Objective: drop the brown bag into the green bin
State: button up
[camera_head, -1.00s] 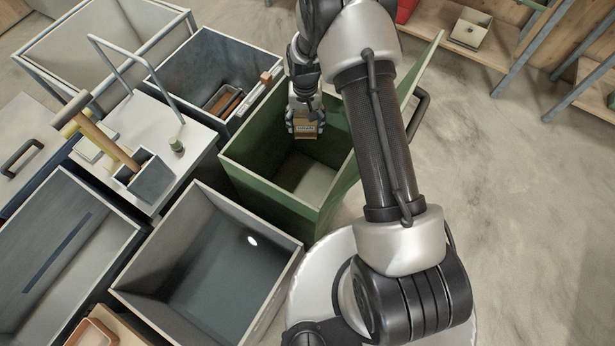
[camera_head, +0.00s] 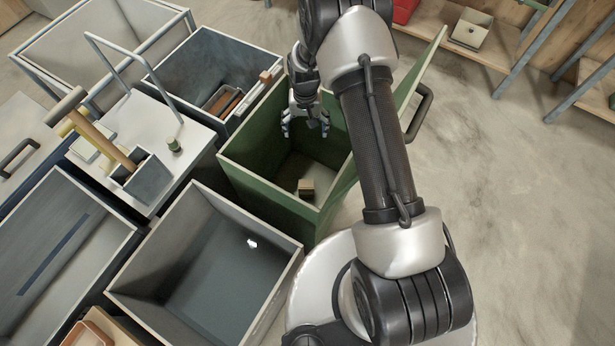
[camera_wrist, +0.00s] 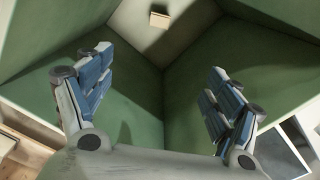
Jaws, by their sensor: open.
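The brown bag (camera_head: 306,187) is a small tan block inside the green bin (camera_head: 262,195), low down near its front wall. In the wrist view the bag (camera_wrist: 159,19) shows near the top, apart from my fingers. I cannot tell whether it rests on the floor of the bin. The green bin's inner walls (camera_wrist: 205,80) fill much of the wrist view. My gripper (camera_head: 306,128) is over the back part of the bin's opening, pointing down. Its fingers (camera_wrist: 155,100) are spread wide with nothing between them.
A grey bin (camera_head: 128,292) stands in front to the left, and a dark blue-grey bin (camera_head: 165,75) behind it holds brown items. A white-topped cart (camera_head: 190,138) carries a mallet (camera_head: 105,135) in a holder. The green lid (camera_head: 428,70) stands open at right.

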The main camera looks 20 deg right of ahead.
notch_tip(320, 180, up, 12)
dwell(0.7)
dwell(0.4)
